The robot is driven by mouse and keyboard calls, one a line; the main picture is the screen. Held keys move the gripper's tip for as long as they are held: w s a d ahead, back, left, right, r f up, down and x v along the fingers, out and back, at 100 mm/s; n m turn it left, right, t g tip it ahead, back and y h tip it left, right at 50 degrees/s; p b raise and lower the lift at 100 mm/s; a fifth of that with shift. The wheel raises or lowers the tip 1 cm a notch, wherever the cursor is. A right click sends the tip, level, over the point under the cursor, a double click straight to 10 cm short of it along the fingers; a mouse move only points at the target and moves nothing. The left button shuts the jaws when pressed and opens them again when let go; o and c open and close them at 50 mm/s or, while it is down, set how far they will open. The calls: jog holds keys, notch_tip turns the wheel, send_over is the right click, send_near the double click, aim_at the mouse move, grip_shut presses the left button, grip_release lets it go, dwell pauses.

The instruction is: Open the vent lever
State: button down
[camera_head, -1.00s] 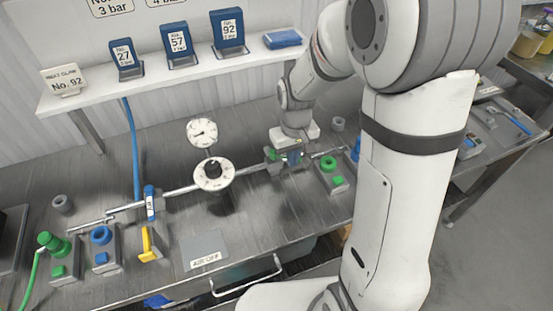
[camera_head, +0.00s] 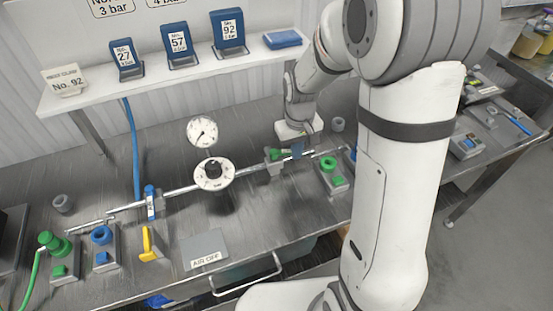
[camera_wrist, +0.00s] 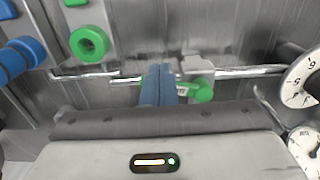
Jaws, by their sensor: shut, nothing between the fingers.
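The vent lever (camera_head: 280,154) is a green handle at the right part of the metal pipe on the bench. In the wrist view its green knobbed end (camera_wrist: 202,90) lies just right of my fingers, close to the pipe and roughly along it. My gripper (camera_head: 297,149) is shut and empty, low over the pipe at the lever's right side. In the wrist view the blue-grey fingers (camera_wrist: 160,72) are together and partly hide the pipe and the lever. I cannot tell whether they touch the lever.
A round gauge (camera_head: 202,132) and a regulator dial (camera_head: 213,174) stand left of the lever. A green ring socket block (camera_head: 329,165) stands close to the right. A blue lever (camera_head: 150,203) and a yellow lever (camera_head: 149,243) are further left. A shelf (camera_head: 180,68) runs behind.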

jog(key=shift+w+d, duration=0.25)
jog(key=shift+w, duration=0.6)
jog(key=shift+w+r, duration=0.1)
jog(key=shift+w, duration=0.05)
notch_tip(320, 180, up, 7)
jog(key=s+p, duration=0.1)
jog(key=p, duration=0.3)
jog(key=shift+p, duration=0.35)
jog(key=shift+s+d, duration=0.1)
jog(key=s+d+r+m+t, duration=0.1)
jog(key=s+d+r, duration=0.1)
jog(key=s+r, duration=0.4)
jog(key=s+d+r+m+t, duration=0.1)
jog(key=s+r, duration=0.4)
jog(key=s, duration=0.7)
jog(key=shift+s+d+r+m+t+b, duration=0.3)
jog(key=shift+d+r+m+t+b, duration=0.1)
jog(key=shift+m+t, duration=0.25)
